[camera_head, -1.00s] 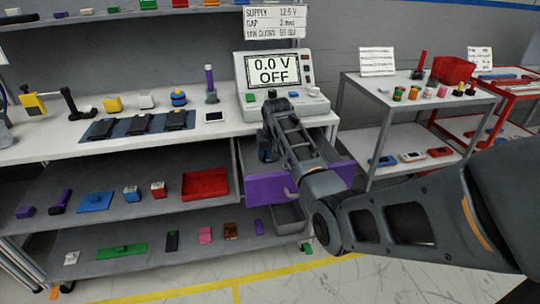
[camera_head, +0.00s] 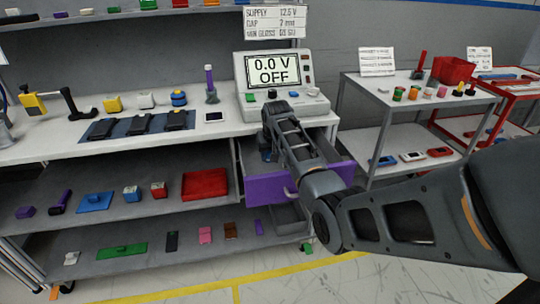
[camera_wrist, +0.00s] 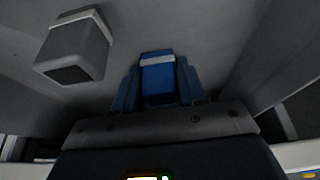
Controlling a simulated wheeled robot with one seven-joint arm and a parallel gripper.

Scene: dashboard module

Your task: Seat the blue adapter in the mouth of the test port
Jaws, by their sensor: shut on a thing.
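In the wrist view my gripper (camera_wrist: 157,82) is shut on the blue adapter (camera_wrist: 158,79), a small blue block with a pale band at its far end. The dark blue fingers press on its left and right sides. In the head view my gripper (camera_head: 266,155) points down into the open purple-fronted drawer (camera_head: 300,185), and the arm hides the adapter. The tester (camera_head: 285,80) on the bench above reads 0.0 V OFF. I cannot make out the test port's mouth in either view.
In the wrist view a grey block (camera_wrist: 76,47) with a pale band stands to the left of the adapter, apart from it. The drawer's grey walls lie around. In the head view, the bench edge is just above the drawer and a grey cart (camera_head: 415,90) stands right.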

